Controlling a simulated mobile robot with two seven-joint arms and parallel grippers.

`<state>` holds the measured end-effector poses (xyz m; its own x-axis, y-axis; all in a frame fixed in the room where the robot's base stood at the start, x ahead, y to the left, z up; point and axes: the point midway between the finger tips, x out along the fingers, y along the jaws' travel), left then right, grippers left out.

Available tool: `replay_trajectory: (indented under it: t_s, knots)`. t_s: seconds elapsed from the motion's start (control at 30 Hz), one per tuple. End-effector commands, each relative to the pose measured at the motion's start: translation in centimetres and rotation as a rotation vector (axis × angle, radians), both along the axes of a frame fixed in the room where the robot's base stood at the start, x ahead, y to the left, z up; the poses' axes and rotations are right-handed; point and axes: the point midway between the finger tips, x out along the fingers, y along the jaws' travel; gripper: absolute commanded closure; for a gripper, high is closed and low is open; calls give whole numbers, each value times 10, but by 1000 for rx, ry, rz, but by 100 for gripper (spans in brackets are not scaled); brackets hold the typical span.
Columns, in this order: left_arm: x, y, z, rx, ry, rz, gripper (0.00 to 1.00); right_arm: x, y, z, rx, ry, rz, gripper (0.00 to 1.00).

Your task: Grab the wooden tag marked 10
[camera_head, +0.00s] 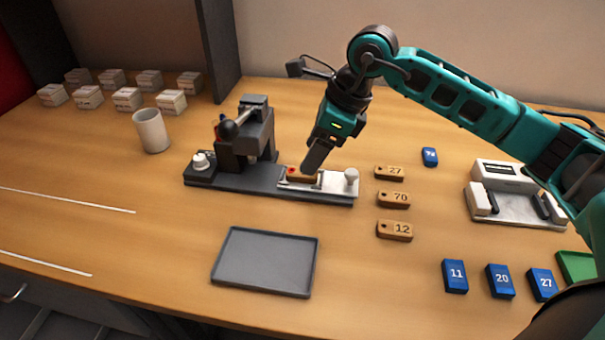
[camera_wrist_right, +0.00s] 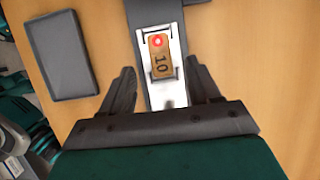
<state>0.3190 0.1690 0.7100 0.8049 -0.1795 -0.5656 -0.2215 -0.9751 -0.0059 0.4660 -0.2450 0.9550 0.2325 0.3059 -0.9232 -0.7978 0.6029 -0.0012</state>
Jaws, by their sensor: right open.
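The wooden tag marked 10 lies on the light metal bed of the laser marker. In the right wrist view the tag (camera_wrist_right: 160,62) shows its number and a red light spot at one end. In the head view the tag (camera_head: 301,178) is partly hidden behind my right gripper (camera_head: 312,168). The laser marker (camera_head: 250,150) is a dark machine with a long base. In the right wrist view my right gripper (camera_wrist_right: 160,85) is open, its fingers apart on either side of the bed, with nothing between them held. My left gripper is not in view.
Wooden tags marked 27 (camera_head: 389,173), 70 (camera_head: 393,198) and 12 (camera_head: 394,230) lie right of the marker. An empty grey tray (camera_head: 265,261) is in front. Blue blocks (camera_head: 455,276) and a white device (camera_head: 515,205) are at right. A white cup (camera_head: 151,131) stands left.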

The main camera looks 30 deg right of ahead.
Motion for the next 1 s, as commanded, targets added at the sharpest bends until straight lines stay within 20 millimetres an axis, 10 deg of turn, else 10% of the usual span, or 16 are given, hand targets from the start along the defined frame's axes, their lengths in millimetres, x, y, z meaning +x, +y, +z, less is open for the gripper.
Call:
replay_trajectory:
  t_s: [0.57,1.0]
  knots:
    - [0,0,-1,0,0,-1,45,8,11,-41,-1,2,0,39]
    - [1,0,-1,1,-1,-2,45,8,11,-41,-1,2,0,81]
